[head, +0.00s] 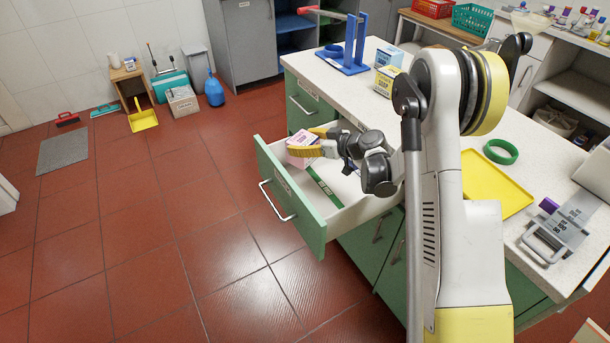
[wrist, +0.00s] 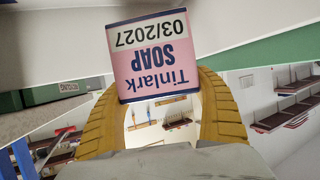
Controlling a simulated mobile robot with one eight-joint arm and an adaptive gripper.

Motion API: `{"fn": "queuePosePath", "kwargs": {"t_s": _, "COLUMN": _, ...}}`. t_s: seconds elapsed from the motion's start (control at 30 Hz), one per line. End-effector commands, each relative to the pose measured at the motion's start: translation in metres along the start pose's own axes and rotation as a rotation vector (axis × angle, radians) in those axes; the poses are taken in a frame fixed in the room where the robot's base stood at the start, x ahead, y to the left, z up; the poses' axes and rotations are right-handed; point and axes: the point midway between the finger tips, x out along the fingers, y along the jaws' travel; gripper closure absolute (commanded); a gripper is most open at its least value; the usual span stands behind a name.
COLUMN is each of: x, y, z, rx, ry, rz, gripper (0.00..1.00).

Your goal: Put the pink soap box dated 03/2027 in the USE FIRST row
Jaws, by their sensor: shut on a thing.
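The pink soap box (head: 301,150) is between the yellow fingers of my gripper (head: 318,144), over the open green drawer (head: 290,205). In the wrist view the pink soap box (wrist: 153,62) fills the gap between the fingers of my gripper (wrist: 158,92); its label reads "Tinlark SOAP 03/2027" upside down. My gripper is shut on it. A green strip (head: 325,188) with pale lettering lies in the drawer; the lettering is too small to read surely. Whether the box touches the drawer floor I cannot tell.
A yellow soap box (head: 385,82) and a light blue box (head: 389,57) stand on the counter (head: 340,87) beside a blue stand (head: 346,66). A yellow tray (head: 492,184) and a green ring (head: 501,151) lie on the near counter. The drawer's front and side walls bound the space around my gripper.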

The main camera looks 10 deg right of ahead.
Motion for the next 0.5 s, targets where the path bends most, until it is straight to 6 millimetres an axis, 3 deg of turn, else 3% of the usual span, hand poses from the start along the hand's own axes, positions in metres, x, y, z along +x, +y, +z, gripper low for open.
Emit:
{"fn": "queuePosePath", "kwargs": {"t_s": 0.1, "x": 0.011, "y": 0.000, "z": 0.026, "rx": 0.001, "ry": 0.000, "rz": 0.001, "gripper": 0.67}}
{"fn": "queuePosePath", "kwargs": {"t_s": 0.5, "x": 0.028, "y": 0.000, "z": 0.068, "rx": 0.001, "ry": 0.001, "rz": 0.001, "gripper": 0.67}}
